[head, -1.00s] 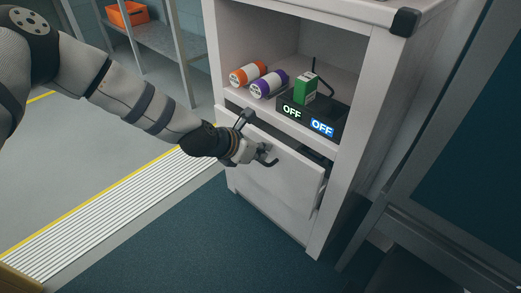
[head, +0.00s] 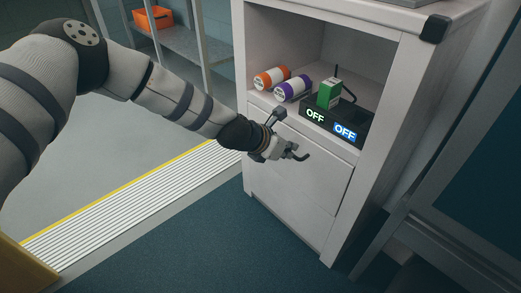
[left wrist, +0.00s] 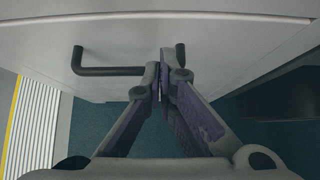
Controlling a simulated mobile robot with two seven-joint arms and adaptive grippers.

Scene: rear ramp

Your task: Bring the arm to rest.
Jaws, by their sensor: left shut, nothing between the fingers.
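My left arm comes in from the left in the head view. Its gripper (head: 287,150) is in front of the white drawer front (head: 315,190), beside the dark bar handle (head: 303,156). In the left wrist view, the left gripper's fingers (left wrist: 164,75) are together with nothing between them. The dark handle (left wrist: 112,71) runs across behind them, its right part hidden by the fingers. I cannot tell whether the fingertips touch the drawer front. The drawer looks flush with the cabinet (head: 340,225). My right gripper is not in view.
The open shelf above holds an orange-banded can (head: 271,78), a purple-banded can (head: 293,89), and a black unit (head: 352,124) with two "OFF" labels and a green box (head: 329,94). An orange bin (head: 152,17) sits on the back-left rack. Floor in front is clear.

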